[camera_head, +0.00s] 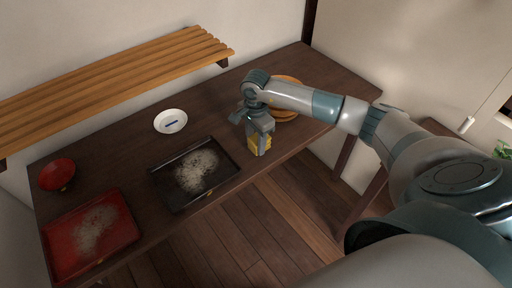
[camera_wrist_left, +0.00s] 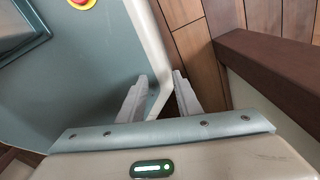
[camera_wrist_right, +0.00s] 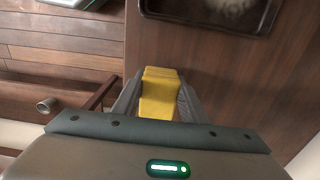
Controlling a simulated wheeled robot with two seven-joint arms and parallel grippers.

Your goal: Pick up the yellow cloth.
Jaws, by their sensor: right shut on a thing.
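The yellow cloth (camera_head: 263,150) is a small folded block at the front edge of the dark table, right of the black tray. My right gripper (camera_head: 258,146) points down and is shut on it. In the right wrist view the cloth (camera_wrist_right: 160,91) sits between both fingers of my right gripper (camera_wrist_right: 158,98). I cannot tell whether the cloth still touches the table. My left gripper (camera_wrist_left: 160,85) shows only in the left wrist view, with its fingers apart and nothing between them, beside my own body.
The dark table (camera_head: 110,155) holds a dusty black tray (camera_head: 165,183), a dusty red tray (camera_head: 62,258), a red bowl (camera_head: 57,173) and a white dish (camera_head: 170,119) with a blue mark. An orange round item (camera_head: 288,82) is partly behind my right arm. A slatted shelf (camera_head: 110,82) hangs behind.

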